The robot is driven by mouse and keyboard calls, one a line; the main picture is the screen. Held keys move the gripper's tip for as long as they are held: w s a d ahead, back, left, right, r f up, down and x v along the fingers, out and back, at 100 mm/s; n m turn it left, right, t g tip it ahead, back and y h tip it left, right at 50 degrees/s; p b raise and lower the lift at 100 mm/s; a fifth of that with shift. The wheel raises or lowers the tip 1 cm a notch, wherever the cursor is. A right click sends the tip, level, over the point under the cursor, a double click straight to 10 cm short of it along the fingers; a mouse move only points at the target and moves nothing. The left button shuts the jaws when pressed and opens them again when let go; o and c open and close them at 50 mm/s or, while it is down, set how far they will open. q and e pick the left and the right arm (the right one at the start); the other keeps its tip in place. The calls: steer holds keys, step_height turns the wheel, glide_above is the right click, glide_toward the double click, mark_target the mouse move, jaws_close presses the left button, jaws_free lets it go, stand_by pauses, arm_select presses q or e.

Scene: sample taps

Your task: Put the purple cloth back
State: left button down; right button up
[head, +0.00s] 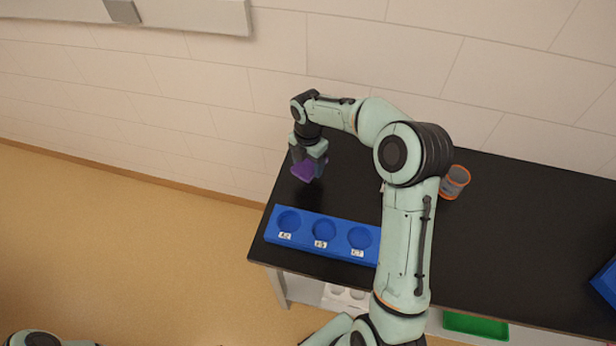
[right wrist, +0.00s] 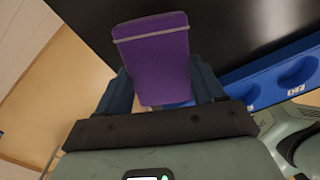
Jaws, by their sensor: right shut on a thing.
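The purple cloth (head: 303,171) is a small folded purple block with a pale stripe near one end. In the head view it hangs below my right gripper (head: 309,158), over the back left corner of the black table. In the right wrist view the cloth (right wrist: 157,52) sits between the two fingers of my right gripper (right wrist: 160,90), which is shut on it. I cannot tell whether the cloth touches the table top. My left gripper does not show.
A blue rack (head: 306,243) with round wells labelled on its front stands at the table's front left edge. A grey cup with orange rims (head: 455,182) stands at the back. A green tray (head: 475,325) sits below the table.

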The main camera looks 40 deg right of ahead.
mark_target(308, 165)
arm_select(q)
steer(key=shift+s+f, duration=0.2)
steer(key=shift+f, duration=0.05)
arm_select(e)
steer(key=shift+f, duration=3.25)
steer(key=shift+f, duration=0.15)
steer(key=o, duration=1)
step_height(308, 165, up, 12)
steer(key=shift+w+f+p, duration=0.1)
steer(key=shift+w+p, duration=0.05)
steer(key=shift+p, duration=0.15)
steer(key=shift+r, duration=0.3)
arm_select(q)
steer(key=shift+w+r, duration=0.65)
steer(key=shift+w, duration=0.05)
